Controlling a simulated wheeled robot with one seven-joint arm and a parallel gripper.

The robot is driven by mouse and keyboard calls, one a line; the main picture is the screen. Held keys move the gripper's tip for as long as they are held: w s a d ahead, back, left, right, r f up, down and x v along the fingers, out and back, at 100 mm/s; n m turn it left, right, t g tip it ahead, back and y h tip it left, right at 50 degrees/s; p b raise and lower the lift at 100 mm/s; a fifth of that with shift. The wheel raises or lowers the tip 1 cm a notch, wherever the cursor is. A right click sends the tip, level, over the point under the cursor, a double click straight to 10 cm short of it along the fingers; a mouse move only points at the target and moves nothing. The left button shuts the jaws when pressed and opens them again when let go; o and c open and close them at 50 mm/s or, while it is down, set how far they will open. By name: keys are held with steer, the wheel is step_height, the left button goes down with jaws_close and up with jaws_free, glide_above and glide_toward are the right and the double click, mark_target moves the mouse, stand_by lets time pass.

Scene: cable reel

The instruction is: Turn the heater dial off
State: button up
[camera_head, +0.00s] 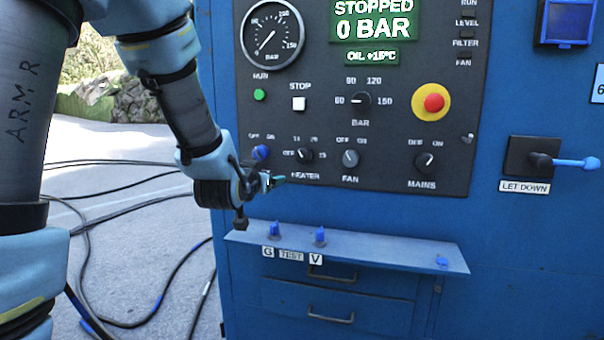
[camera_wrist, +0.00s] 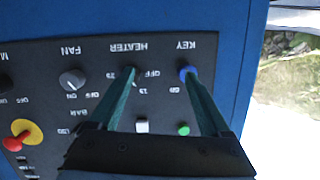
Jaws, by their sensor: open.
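The heater dial (camera_head: 305,156) is a small black knob on the dark control panel (camera_head: 440,75), with OFF marked to its left and numbers above and right. Its pointer setting is too small to read surely. My gripper (camera_head: 275,180) is low and left of the dial in the head view. In the wrist view, which is upside down, my gripper (camera_wrist: 160,72) is open, its two green fingers spread and nothing between the tips. The left finger's tip overlaps and mostly hides the heater dial (camera_wrist: 135,80); I cannot tell whether they touch.
The blue key switch (camera_head: 261,152) is left of the heater dial; the other fingertip overlaps it in the wrist view. The fan dial (camera_head: 350,158) is to the right. Cables lie on the ground at left.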

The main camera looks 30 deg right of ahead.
mark_target(302, 156)
steer(key=s+d+r+m+t+h, duration=0.1)
steer(key=s+d+r+h, duration=0.15)
steer(key=d, duration=0.35)
steer(key=p+x, duration=0.1)
steer(key=x, duration=0.9)
steer(key=shift+w+r, duration=0.15)
steer(key=shift+w, duration=0.2)
jaws_close()
